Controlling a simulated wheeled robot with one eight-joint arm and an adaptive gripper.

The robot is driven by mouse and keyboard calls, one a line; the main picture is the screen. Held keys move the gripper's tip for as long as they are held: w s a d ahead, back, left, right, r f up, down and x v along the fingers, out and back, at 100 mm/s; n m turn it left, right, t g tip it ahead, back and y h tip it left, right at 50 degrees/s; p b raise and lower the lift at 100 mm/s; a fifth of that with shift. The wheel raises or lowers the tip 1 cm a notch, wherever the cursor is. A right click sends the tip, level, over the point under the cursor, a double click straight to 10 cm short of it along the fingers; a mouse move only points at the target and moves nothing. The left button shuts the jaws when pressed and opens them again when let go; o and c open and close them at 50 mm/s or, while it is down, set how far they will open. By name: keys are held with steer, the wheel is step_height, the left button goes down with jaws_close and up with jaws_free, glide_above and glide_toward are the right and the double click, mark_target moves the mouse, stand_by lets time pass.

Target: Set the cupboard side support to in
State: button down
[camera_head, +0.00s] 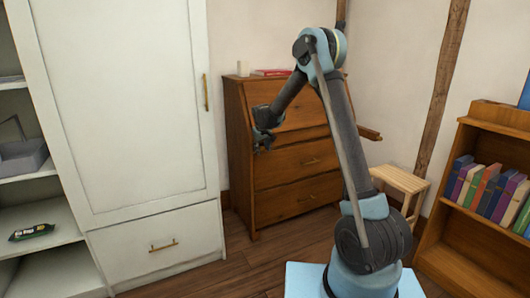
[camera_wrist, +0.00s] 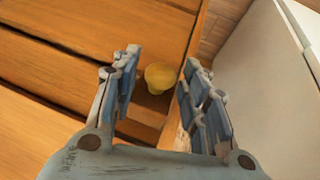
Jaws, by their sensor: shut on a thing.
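The cupboard is a brown wooden bureau (camera_head: 292,160) with a sloped front and brass-handled drawers, standing in the corner. My gripper (camera_head: 264,143) is at its left front edge, below the sloped front. In the wrist view my gripper (camera_wrist: 164,62) has its two fingers on either side of a small yellow knob (camera_wrist: 159,78) and a narrow wooden piece (camera_wrist: 146,114), which looks like the side support. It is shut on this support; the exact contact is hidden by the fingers. A wooden bar (camera_head: 371,134) sticks out at the bureau's right, partly behind my arm.
A white wardrobe (camera_head: 125,110) stands close on the left, with open shelves beside it. A small wooden stool (camera_head: 400,180) and a bookcase (camera_head: 455,215) with several books stand on the right. The floor (camera_head: 250,262) before the bureau is clear.

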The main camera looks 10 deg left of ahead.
steer(key=shift+w+d, duration=0.1)
steer(key=shift+d, duration=0.05)
steer(key=c, duration=1.2)
jaws_free()
steer(key=shift+c, duration=0.2)
steer(key=shift+r, duration=0.1)
steer(key=v, duration=1.1)
steer(key=shift+r, duration=0.3)
